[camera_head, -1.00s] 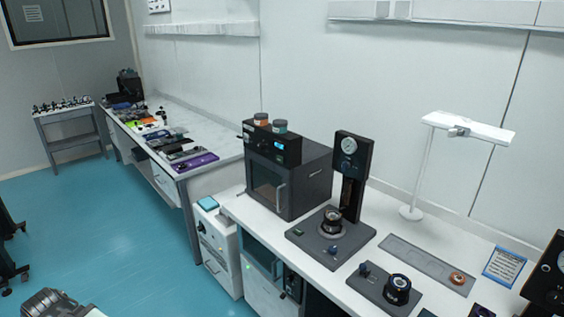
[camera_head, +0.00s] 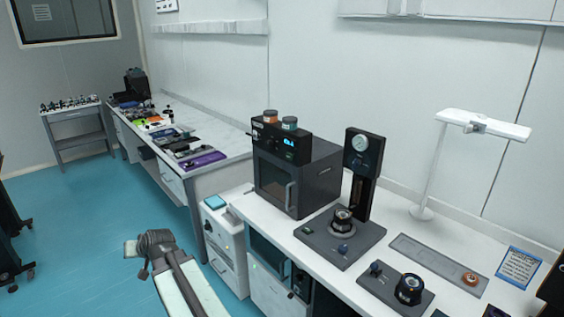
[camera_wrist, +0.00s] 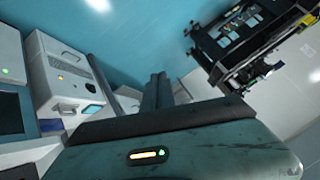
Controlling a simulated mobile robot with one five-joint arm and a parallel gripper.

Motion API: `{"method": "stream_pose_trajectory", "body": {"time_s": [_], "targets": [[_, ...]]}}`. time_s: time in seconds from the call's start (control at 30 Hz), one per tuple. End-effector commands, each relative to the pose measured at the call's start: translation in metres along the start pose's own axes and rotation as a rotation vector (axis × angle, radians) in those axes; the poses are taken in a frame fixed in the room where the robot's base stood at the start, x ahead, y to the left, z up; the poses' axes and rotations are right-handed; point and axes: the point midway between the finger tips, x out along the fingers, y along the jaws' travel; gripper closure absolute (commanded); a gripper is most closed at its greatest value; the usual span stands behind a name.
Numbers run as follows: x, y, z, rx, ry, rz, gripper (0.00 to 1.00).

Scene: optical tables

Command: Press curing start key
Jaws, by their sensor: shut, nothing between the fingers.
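The dark curing oven (camera_head: 322,180) stands on the white bench, with a glazed door and a vertical handle at its front. Its black control panel (camera_head: 268,137) sits along the top front, with a small lit display (camera_head: 289,142) and a green glow below it. The start key is too small to make out. My gripper (camera_wrist: 158,78) shows in the wrist view as two dark fingers close together, shut and empty, beyond a teal housing. In the head view my arm is at the lower left, in front of the benches and well apart from the oven; its fingers cannot be made out there.
Two jars (camera_head: 270,117) stand on the oven. A gauge stand (camera_head: 362,165) is right of it, and a base with a black knob (camera_head: 409,288) is nearer. A white cabinet (camera_head: 227,245) stands at the bench's left end. The blue floor (camera_head: 90,215) is open at left.

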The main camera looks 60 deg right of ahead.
Motion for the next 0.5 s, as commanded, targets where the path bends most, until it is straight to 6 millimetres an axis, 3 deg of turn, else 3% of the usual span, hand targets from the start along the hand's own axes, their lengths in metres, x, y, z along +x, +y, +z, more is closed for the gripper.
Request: {"method": "stream_pose_trajectory", "body": {"time_s": [0.1, 0.2, 0.4, 0.5], "targets": [[-0.012, 0.053, -0.066, 0.136, 0.228, 0.0, 1.0], [-0.034, 0.099, -0.115, 0.237, 0.413, 0.008, 1.0], [-0.1, 0.198, -0.189, 0.414, 0.767, 0.047, 1.0], [-0.142, 0.251, -0.212, 0.49, 0.936, 0.085, 1.0]]}}
